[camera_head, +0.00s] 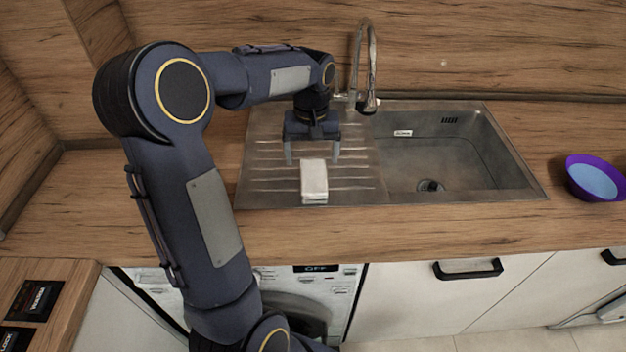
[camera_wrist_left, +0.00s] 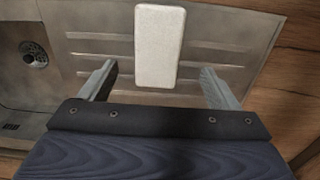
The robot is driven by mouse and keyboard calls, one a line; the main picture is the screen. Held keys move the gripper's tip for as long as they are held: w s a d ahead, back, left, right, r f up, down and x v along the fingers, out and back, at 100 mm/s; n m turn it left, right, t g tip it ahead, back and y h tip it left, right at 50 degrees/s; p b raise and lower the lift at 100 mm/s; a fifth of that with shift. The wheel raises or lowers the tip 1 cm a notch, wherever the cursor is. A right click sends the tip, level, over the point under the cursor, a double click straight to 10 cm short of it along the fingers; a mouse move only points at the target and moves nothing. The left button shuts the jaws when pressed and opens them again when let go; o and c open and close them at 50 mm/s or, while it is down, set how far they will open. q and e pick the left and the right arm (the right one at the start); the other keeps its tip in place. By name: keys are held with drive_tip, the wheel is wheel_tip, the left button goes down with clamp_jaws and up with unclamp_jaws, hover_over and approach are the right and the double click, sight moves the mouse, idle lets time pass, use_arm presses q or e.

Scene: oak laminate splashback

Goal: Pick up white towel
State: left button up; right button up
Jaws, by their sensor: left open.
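The white towel (camera_head: 314,180) is a small folded block lying on the ribbed drainboard of the sink, near its front edge. In the left wrist view the towel (camera_wrist_left: 160,46) lies beyond and between the two fingers. My left gripper (camera_head: 313,160) points down above the drainboard, just behind the towel. Its fingers are spread apart with nothing between them; the open gripper also shows in the left wrist view (camera_wrist_left: 158,82). My right gripper is in neither view.
The metal sink (camera_head: 500,185) has its basin to the right of the drainboard, with a tall faucet (camera_head: 372,65) behind. A purple bowl (camera_head: 596,178) with a light blue inside stands on the wooden counter (camera_head: 420,222) at the right. A wooden splashback rises behind.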

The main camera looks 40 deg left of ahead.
sight(314, 175)
use_arm(q)
drive_tip(key=f, duration=0.4)
drive_tip(key=f+p, duration=0.1)
drive_tip(key=f, duration=0.3)
drive_tip(key=shift+w+d, duration=0.1)
drive_tip(key=shift+w, duration=0.1)
drive_tip(key=shift+c, duration=0.3)
drive_tip(key=shift+r, duration=0.1)
drive_tip(key=c, duration=1.2)
drive_tip(key=shift+r, duration=0.1)
